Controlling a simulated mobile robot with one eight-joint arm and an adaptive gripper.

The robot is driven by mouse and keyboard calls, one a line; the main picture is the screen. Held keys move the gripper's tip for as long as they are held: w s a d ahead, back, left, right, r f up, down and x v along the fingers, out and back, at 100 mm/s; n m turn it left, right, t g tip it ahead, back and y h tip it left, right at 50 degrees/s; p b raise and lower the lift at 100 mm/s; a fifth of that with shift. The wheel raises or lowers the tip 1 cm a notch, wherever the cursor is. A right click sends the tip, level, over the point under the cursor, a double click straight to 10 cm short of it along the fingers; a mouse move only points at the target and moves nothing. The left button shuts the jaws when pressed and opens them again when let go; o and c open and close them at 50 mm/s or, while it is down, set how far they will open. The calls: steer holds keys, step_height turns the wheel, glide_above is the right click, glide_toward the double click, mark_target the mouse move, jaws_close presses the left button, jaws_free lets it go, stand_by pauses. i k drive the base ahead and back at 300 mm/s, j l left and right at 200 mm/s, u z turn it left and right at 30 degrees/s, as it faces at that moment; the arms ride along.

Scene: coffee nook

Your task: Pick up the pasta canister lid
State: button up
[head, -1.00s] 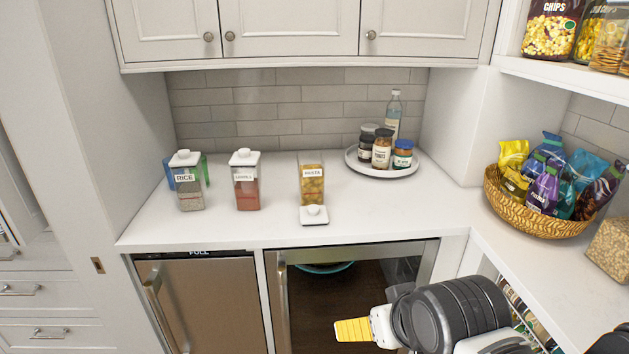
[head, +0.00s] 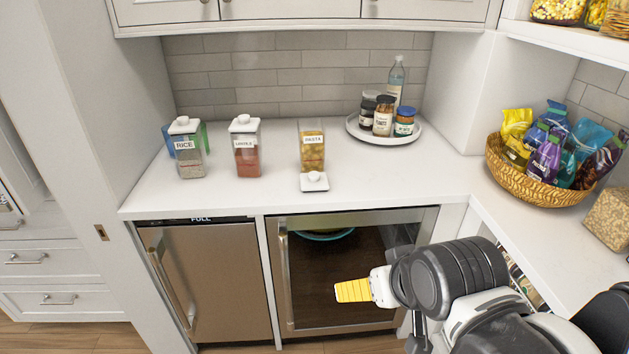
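The pasta canister lid (head: 314,182), white and square with a round knob on top, lies on the white counter in front of the pasta canister. The clear pasta canister (head: 312,150) stands upright without a lid and holds yellow pasta. My gripper (head: 352,291), with a yellow ribbed finger pad showing, is in front of and below the counter, to the lower right of the lid and apart from it. Only one finger side shows, so its opening is hidden.
Lidded lentils (head: 246,152) and rice (head: 188,154) canisters stand left of the pasta. A round white tray (head: 420,131) with jars and a bottle is at the back right. A snack basket (head: 530,184) sits on the right counter. The undercounter cabinet (head: 283,280) stands before my gripper.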

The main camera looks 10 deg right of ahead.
mark_target(313, 182)
steer(key=i+j+u, duration=0.15)
steer(key=i+u, duration=0.15)
steer(key=i, duration=0.85)
